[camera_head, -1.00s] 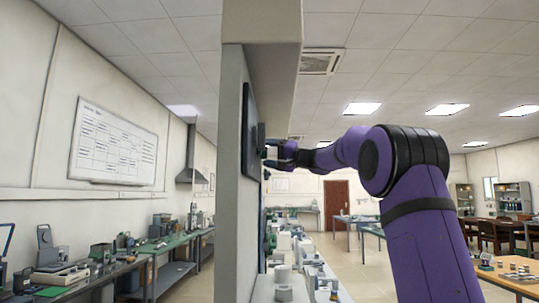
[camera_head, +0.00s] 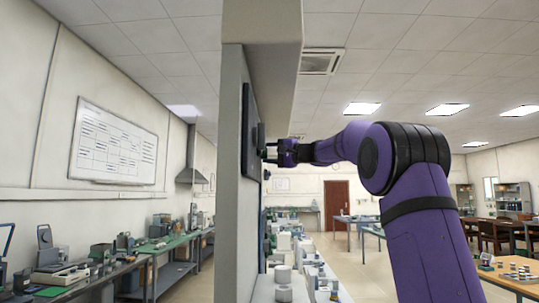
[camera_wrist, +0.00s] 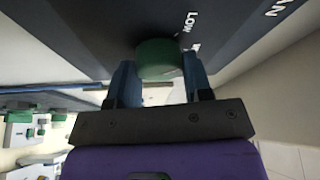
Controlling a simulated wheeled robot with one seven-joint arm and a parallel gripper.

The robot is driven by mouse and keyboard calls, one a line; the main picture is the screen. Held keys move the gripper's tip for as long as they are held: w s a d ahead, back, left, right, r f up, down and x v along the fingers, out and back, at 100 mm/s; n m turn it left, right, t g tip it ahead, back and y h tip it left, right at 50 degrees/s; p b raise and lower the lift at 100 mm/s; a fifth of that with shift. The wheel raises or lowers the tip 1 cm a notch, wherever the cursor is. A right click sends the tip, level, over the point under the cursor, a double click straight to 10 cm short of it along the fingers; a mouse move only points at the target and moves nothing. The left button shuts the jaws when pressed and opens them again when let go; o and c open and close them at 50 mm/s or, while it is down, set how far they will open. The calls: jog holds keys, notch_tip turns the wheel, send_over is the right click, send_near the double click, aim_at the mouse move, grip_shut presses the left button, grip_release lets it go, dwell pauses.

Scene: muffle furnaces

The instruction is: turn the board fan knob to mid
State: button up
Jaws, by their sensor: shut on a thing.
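The fan knob (camera_wrist: 158,58) is a green round knob on a dark board (camera_wrist: 95,30) in the wrist view. White lettering reading "LOW" and part of "FAN" shows on the board to the knob's right; another label is partly hidden by a finger. My gripper (camera_wrist: 160,85) has one blue finger on each side of the knob and is shut on it. In the head view the board (camera_head: 249,130) is seen nearly edge-on on a grey wall panel, and my gripper (camera_head: 272,152) reaches it from the right. The knob's pointer cannot be made out.
The grey wall panel (camera_head: 232,200) stands upright in front of me. A bench with several white items (camera_head: 290,265) runs along its right side. Workbenches with equipment (camera_head: 70,275) line the left wall.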

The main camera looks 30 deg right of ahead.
jog(key=shift+m+g+h, duration=0.35)
jog(key=shift+m+g, duration=0.3)
jog(key=shift+m, duration=1.05)
jog(key=shift+m+g+h, duration=0.35)
jog(key=shift+m+g, duration=0.3)
jog(key=shift+m, duration=1.05)
jog(key=o, duration=0.9)
jog(key=shift+r, duration=0.1)
jog(key=v, duration=1.1)
jog(key=shift+w, duration=0.1)
